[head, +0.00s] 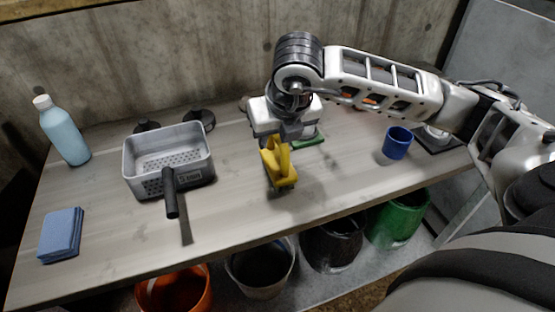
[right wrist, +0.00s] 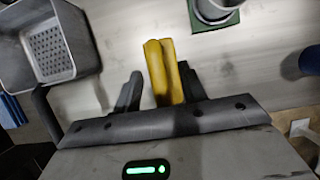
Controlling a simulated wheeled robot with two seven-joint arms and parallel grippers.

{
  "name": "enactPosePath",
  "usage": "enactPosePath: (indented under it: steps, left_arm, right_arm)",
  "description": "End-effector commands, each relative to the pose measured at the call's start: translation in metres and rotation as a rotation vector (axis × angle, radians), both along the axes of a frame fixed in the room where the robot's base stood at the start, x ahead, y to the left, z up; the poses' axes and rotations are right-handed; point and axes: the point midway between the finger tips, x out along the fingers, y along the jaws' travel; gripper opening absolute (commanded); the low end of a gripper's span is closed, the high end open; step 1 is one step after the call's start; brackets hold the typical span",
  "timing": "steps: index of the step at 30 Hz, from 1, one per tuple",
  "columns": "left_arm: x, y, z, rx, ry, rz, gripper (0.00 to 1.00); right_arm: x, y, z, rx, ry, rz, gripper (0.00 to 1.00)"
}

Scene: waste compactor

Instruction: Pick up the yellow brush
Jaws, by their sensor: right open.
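The yellow brush (head: 280,164) is at the middle of the table, directly below my right wrist in the head view. In the right wrist view the yellow brush (right wrist: 160,70) lies between the two dark fingers of my right gripper (right wrist: 160,86), close to the right finger. A gap shows between it and the left finger. My right gripper (head: 278,184) is open around the brush, and its fingers are partly hidden by the brush in the head view. I cannot tell whether a finger touches it.
A grey basket (head: 138,178) with a black-handled tool (head: 171,194) stands to the left. A blue bottle (head: 64,132), blue cloths (head: 61,235), a blue cup (head: 397,142) and a green item (head: 309,140) are also on the table. Several bins stand below the front edge.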

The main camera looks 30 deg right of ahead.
Motion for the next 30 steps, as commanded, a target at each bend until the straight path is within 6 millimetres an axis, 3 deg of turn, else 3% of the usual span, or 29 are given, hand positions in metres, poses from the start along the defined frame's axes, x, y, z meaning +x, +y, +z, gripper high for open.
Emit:
enactPosePath:
  steps: [3,7,8,22,27,30]
  left_arm:
    - [0.002,0.0,0.001,0.0,-0.005,0.0,0.36]
    - [0.003,0.0,0.002,0.0,-0.007,0.0,0.36]
    - [0.003,0.0,0.002,0.0,-0.007,0.0,0.36]
    - [0.001,0.0,-0.001,0.0,0.001,-0.001,0.36]
    - [-0.001,-0.001,-0.006,-0.004,0.006,-0.001,0.36]
    - [-0.002,-0.001,-0.005,-0.005,0.008,-0.001,0.36]
  right_arm:
    - [0.0,0.0,0.0,0.0,0.0,0.0,0.39]
    - [0.0,0.0,0.0,0.001,0.001,0.0,0.03]
    - [0.0,0.0,0.0,0.001,0.001,0.0,0.0]
    - [0.0,0.001,0.008,0.002,-0.001,0.0,0.0]
    - [0.001,0.001,0.032,0.003,-0.007,0.001,0.0]
    - [-0.015,0.003,0.051,0.001,-0.007,0.003,0.0]
